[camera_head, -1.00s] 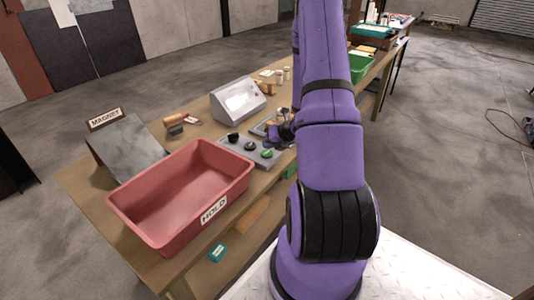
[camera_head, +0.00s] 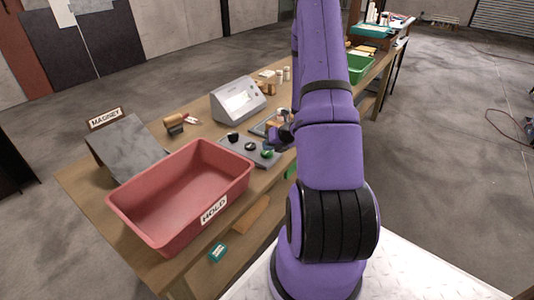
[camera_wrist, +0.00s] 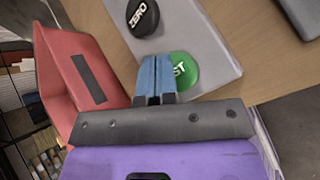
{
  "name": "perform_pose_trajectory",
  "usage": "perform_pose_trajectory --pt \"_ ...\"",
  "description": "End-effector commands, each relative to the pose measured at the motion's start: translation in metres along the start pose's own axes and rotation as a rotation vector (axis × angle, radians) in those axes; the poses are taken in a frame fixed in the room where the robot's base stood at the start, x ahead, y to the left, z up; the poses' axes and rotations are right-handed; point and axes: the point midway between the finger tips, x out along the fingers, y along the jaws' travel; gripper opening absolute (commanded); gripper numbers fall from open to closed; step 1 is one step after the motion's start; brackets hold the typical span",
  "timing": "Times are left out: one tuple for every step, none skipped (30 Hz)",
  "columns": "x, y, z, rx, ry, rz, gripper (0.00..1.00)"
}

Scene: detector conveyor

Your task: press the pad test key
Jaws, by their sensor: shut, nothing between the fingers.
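The green key (camera_wrist: 185,70) is round, with the letters "ST" showing, and sits on a grey key panel (camera_wrist: 205,45). It also shows in the head view (camera_head: 267,154), at the right end of the panel. My gripper (camera_wrist: 155,62) has blue fingertips, shut together with nothing between them. In the wrist view the fingertips overlap the left part of the green key and hide the start of its label. I cannot tell whether they touch it. A black key marked ZERO (camera_wrist: 142,16) sits farther along the same panel.
A red HOLD bin (camera_head: 180,195) stands left of the panel, close to my gripper in the wrist view. A grey sloped display box (camera_head: 238,101) stands behind the panel. A MAGNET sign (camera_head: 105,118) and a grey slanted plate (camera_head: 125,147) are at the left.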

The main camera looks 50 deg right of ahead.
Motion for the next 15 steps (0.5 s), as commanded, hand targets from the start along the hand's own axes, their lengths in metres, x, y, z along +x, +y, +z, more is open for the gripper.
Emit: perform_pose_trajectory --pt "0.0004 -0.0003 -0.0002 0.000 0.000 0.000 0.00" --pt "0.0006 -0.0004 -0.0004 0.000 0.000 0.000 0.00" --pt "0.0008 -0.0006 -0.0006 0.000 0.000 0.000 0.00" --pt "0.0011 -0.0007 -0.0007 0.000 0.000 0.000 0.00" --pt "0.0013 -0.0009 -0.0008 0.000 0.000 0.000 0.00" --pt "0.0016 -0.0011 -0.0010 0.000 0.000 0.000 0.00" --pt "0.0018 -0.0012 -0.0012 0.000 0.000 0.000 0.00" --pt "0.0020 -0.0014 -0.0013 -0.001 0.000 0.000 0.00" --pt "0.0022 -0.0016 -0.0015 0.000 0.000 0.000 0.00" --pt "0.0025 -0.0018 -0.0016 -0.001 0.000 0.000 0.00" --pt "0.0027 -0.0019 -0.0017 -0.001 0.000 0.000 0.00" --pt "0.0029 -0.0021 -0.0019 -0.001 0.000 0.000 0.00" --pt "0.0032 -0.0023 -0.0021 -0.001 0.000 0.000 0.00" --pt "0.0034 -0.0024 -0.0022 -0.001 0.000 0.000 0.00" --pt "0.0037 -0.0026 -0.0024 -0.001 0.000 0.000 0.00"
